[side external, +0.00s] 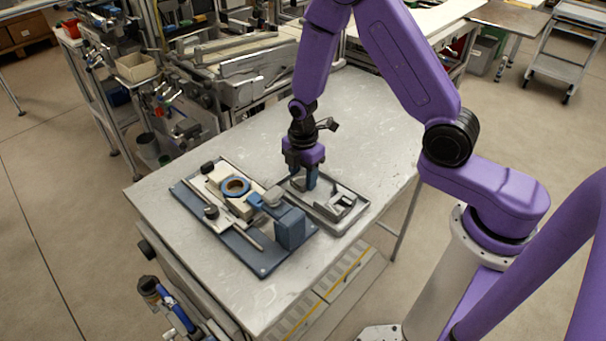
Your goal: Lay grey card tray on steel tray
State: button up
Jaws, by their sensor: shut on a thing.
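The steel tray (357,219) is a shallow, raised-rim tray lying on the right part of the bench. A grey card tray (335,206), a small piece with upright parts and dark gaps, is at the steel tray's right half, within its rim in the picture. My gripper (305,185) points down over the steel tray's back left part, at the near upper end of the grey piece. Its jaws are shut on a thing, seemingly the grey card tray. The gripped spot is small and partly hidden, and I cannot tell whether the grey piece touches the steel floor.
A blue base plate (245,251) left of the steel tray carries a cream block with a blue ring (236,187), a rod and a blue block (290,228). The blue block stands close to the steel tray's left side. The bench top (240,135) behind is clear.

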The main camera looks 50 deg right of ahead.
jog(key=o, duration=0.9)
jog(key=shift+f, duration=0.1)
notch_tip(320, 180, up, 12)
jog(key=f, duration=0.1)
notch_tip(320, 180, up, 4)
jog(key=m, duration=0.1)
send_over(312, 200)
jog(key=s+d+r+m, duration=0.1)
jog(key=s+r+m, duration=0.1)
jog(key=s, duration=0.8)
jog(key=s+d+r+m, duration=0.1)
jog(key=s+r+m, duration=0.1)
jog(key=s, duration=0.8)
jog(key=shift+s+d+r, duration=0.35)
jog(key=shift+r, duration=0.15)
